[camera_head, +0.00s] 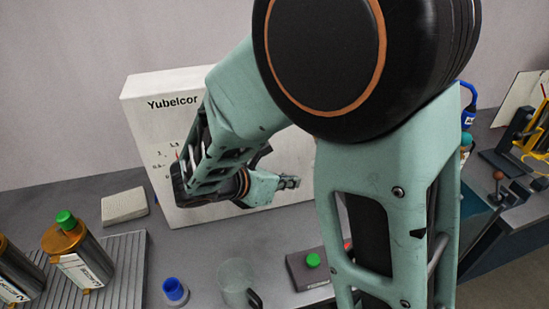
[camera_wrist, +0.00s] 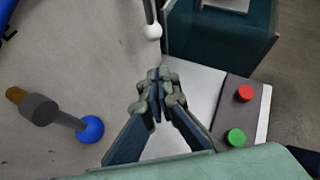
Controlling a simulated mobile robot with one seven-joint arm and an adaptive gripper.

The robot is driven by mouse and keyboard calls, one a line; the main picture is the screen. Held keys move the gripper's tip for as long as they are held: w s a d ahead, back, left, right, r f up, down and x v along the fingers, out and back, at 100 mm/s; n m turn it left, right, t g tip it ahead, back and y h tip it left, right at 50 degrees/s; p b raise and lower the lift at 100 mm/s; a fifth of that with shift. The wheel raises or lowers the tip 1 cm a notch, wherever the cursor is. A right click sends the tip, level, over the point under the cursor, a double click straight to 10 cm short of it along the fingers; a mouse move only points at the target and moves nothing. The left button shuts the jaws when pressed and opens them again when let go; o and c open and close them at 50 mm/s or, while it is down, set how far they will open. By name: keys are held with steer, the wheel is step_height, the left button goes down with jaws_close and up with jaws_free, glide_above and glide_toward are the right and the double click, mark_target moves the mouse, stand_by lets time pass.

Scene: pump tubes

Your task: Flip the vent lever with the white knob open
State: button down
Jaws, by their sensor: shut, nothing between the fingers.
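The white knob (camera_wrist: 152,31) sits on the end of a thin grey lever (camera_wrist: 149,10) that enters from the top edge of the wrist view. My gripper (camera_wrist: 157,74) is shut and empty, its fingertips just below the knob in that view. A gap shows between the fingertips and the knob; I cannot tell the depth between them. In the head view my gripper (camera_head: 292,182) is in front of the white Yubelcor panel (camera_head: 150,122). The white knob cannot be made out there; my arm covers much of that view.
A dark teal box (camera_wrist: 215,40) stands right of the knob. A button box has a red button (camera_wrist: 243,93) and a green button (camera_wrist: 236,137). A blue-based post (camera_wrist: 89,128) is at left. The head view shows a clear beaker (camera_head: 235,281) and a green-capped canister (camera_head: 78,250).

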steer(key=shift+w+d+f, duration=0.2)
steer(key=shift+w+d, duration=1.75)
steer(key=shift+d, duration=0.15)
steer(key=shift+w+f, duration=0.1)
steer(key=shift+d, duration=0.1)
